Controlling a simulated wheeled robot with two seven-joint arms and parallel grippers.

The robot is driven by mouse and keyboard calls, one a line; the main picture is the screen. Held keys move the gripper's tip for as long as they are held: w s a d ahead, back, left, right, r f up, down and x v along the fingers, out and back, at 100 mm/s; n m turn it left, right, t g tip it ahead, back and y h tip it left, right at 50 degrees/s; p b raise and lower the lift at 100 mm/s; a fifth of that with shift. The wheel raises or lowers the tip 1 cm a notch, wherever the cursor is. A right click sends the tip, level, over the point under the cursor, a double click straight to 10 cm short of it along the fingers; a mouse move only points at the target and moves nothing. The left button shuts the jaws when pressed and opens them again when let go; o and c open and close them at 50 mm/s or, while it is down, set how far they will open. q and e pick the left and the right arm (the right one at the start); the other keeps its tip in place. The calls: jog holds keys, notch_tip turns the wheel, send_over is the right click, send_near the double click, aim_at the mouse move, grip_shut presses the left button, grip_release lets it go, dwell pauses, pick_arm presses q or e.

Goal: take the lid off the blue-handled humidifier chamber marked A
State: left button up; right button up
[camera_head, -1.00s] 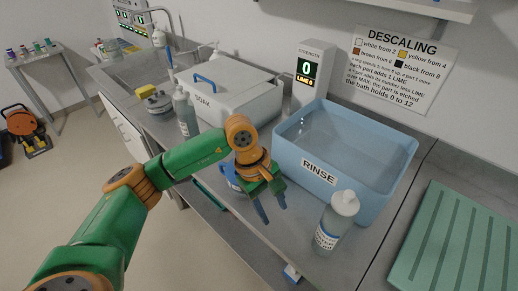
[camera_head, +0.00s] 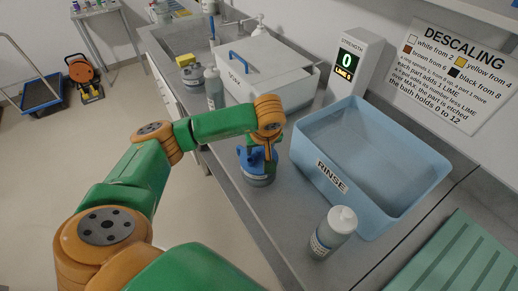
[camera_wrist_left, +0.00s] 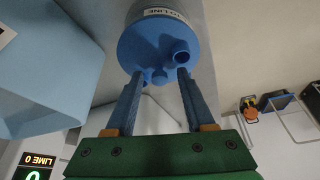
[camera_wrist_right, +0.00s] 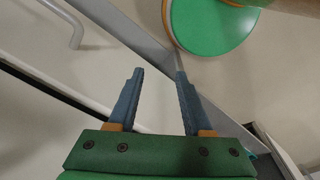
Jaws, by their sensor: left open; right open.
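A humidifier chamber (camera_head: 258,178) with a blue lid and a grey body stands upright on the counter, left of the rinse tub. My left gripper (camera_head: 262,150) is over its lid, partly hidden by the wrist. In the left wrist view the blue lid (camera_wrist_left: 150,45) with its ports lies just beyond the open fingertips (camera_wrist_left: 157,76), with a port near each; contact cannot be told. The white label (camera_wrist_left: 165,13) is only partly legible, and no letter A can be read. My right gripper (camera_wrist_right: 160,73) is open and empty, away from the counter top.
The blue rinse tub (camera_head: 315,165) stands close right of the chamber. A white-capped bottle (camera_head: 332,232) is in front of it. A white box with a blue handle (camera_head: 238,60), another bottle (camera_head: 214,90) and a yellow-marked jar (camera_head: 190,72) stand farther back.

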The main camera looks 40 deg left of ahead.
pick_arm(q)
grip_shut()
